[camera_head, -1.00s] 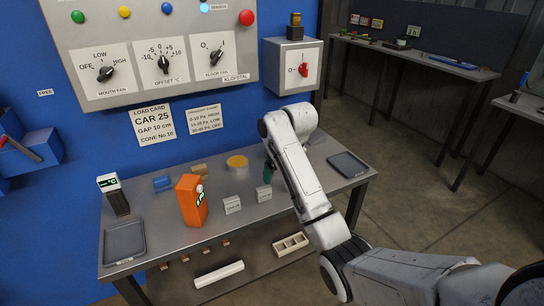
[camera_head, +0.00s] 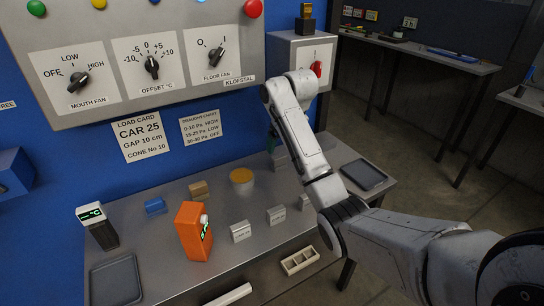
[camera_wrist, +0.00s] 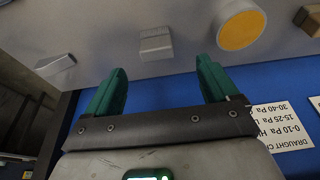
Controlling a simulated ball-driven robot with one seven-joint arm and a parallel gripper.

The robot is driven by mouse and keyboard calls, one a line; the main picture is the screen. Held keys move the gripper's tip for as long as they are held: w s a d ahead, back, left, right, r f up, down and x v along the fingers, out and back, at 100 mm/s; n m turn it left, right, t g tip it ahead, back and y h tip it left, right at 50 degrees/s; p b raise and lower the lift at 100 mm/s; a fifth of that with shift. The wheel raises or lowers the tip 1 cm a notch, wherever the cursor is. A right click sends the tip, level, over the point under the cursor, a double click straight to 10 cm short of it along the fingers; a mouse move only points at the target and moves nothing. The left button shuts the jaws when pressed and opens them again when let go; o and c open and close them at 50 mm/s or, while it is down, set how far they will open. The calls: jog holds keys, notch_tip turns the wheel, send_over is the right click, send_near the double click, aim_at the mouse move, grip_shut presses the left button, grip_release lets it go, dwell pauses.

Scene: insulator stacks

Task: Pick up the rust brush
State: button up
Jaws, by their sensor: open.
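I cannot surely tell which thing is the rust brush. In the wrist view, a small grey block (camera_wrist: 155,43) with a paler band and a finely lined face sits on the table beyond the gap between my fingertips, apart from them. My gripper (camera_wrist: 160,85) is open and empty, with its two green fingers spread wide. In the head view, my gripper (camera_head: 272,138) is partly hidden behind my arm, near the back of the table. A wooden-coloured block (camera_head: 199,189) and a blue block (camera_head: 155,205) lie left of the yellow-topped round pot (camera_head: 242,180).
An orange device (camera_head: 193,232) stands mid-table, beside small grey card stands (camera_head: 240,231). Dark trays lie at the right (camera_head: 364,174) and left (camera_head: 116,281). A display unit (camera_head: 97,227) stands at the left.

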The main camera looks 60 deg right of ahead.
aim_at(279, 156)
jog(key=x, duration=0.5)
jog(key=shift+w+d+f, duration=0.2)
jog(key=shift+w, duration=0.1)
jog(key=shift+d+b+x, duration=0.15)
jog(key=shift+d+x, duration=0.05)
jog(key=shift+x, duration=1.1)
jog(key=shift+d+b+x, duration=0.15)
jog(key=shift+d+x, duration=0.05)
jog(key=shift+x, duration=1.15)
jog(key=shift+s, duration=0.1)
jog(key=shift+c, duration=0.2)
